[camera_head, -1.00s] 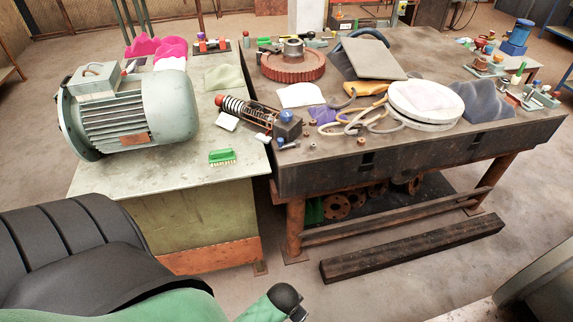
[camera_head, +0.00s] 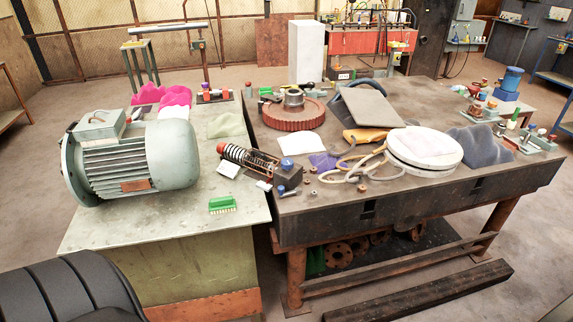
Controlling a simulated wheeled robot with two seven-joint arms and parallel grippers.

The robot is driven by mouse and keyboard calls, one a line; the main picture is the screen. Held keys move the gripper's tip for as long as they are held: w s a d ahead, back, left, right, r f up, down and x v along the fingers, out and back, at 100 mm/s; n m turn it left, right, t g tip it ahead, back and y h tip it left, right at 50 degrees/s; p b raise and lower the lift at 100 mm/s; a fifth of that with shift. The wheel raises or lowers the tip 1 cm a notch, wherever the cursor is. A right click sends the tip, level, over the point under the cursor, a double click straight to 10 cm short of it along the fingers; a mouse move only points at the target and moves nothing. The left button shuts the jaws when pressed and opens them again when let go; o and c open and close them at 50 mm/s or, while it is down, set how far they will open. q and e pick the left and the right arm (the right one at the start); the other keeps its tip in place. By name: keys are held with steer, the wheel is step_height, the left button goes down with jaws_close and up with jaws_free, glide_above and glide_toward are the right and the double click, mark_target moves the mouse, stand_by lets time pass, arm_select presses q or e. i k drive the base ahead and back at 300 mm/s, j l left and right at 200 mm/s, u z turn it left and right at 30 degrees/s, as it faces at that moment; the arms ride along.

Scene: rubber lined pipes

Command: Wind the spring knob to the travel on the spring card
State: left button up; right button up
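A spring assembly (camera_head: 250,160) lies on the near side of the workbenches, across the seam between the light left bench and the dark right bench. A small white card (camera_head: 229,169) lies in front of the coil and another small pale card (camera_head: 263,185) lies near the block; any writing is too small to read. Neither of my grippers is in view.
A large grey-green motor (camera_head: 135,160) fills much of the left bench (camera_head: 120,235), with a green brush (camera_head: 222,204) before it. The right bench (camera_head: 430,190) holds a red gear wheel (camera_head: 293,117), a round white disc (camera_head: 425,147) and looped hoses. A dark beam (camera_head: 430,295) lies on the floor.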

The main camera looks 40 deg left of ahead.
mark_target(288, 164)
steer(key=j+u, duration=0.15)
steer(key=j, duration=0.3)
steer(key=i+j+u, duration=0.15)
steer(key=j, duration=0.3)
steer(key=j+u, duration=0.15)
steer(key=j, duration=0.3)
